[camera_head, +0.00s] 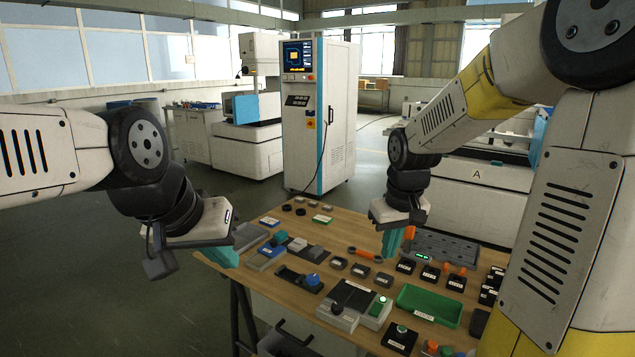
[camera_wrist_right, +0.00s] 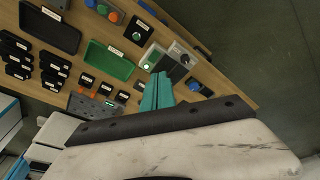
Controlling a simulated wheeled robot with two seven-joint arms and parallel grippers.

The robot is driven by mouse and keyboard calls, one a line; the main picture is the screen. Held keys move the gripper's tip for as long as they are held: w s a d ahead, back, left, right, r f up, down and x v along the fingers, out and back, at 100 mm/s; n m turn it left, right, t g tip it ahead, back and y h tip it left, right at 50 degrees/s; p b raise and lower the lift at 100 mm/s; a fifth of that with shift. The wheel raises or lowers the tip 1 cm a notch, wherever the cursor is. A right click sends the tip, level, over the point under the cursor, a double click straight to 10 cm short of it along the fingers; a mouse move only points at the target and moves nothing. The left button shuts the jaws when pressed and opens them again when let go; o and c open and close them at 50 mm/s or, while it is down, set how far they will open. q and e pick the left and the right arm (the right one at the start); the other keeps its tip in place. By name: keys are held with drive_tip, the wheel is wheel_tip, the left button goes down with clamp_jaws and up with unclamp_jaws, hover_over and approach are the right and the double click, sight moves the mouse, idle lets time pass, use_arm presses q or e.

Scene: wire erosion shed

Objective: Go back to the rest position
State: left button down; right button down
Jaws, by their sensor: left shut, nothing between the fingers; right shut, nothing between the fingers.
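My left gripper (camera_head: 226,257) hangs at the left edge of the wooden table (camera_head: 262,226), its teal fingers together and empty. My right gripper (camera_head: 391,243) hangs above the back middle of the table, also shut and empty, fingers pointing down. In the right wrist view its teal fingers (camera_wrist_right: 157,92) are closed together over the table, near the grey and black control boxes. I cannot tell its exact height above the table.
A green tray (camera_head: 430,305), a grey switch box with a green button (camera_head: 376,311), an orange-ended tool (camera_head: 365,254) and several small labelled black boxes crowd the table. A tall white cabinet (camera_head: 340,120) stands behind. Open floor (camera_head: 120,260) lies to the left.

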drive_tip(key=s+a+r+m+t+y, duration=0.1)
drive_tip(key=s+r, duration=0.3)
drive_tip(key=s, duration=0.4)
drive_tip(key=s+a+r+m+t, duration=0.1)
drive_tip(key=s+r+t, duration=0.1)
drive_tip(key=s+r, duration=0.3)
drive_tip(key=s, duration=0.3)
drive_tip(key=shift+r+m+t+y, duration=0.15)
drive_tip(key=shift+m+t+y, duration=0.15)
drive_tip(key=shift+y, duration=0.1)
drive_tip(key=shift+s, duration=0.1)
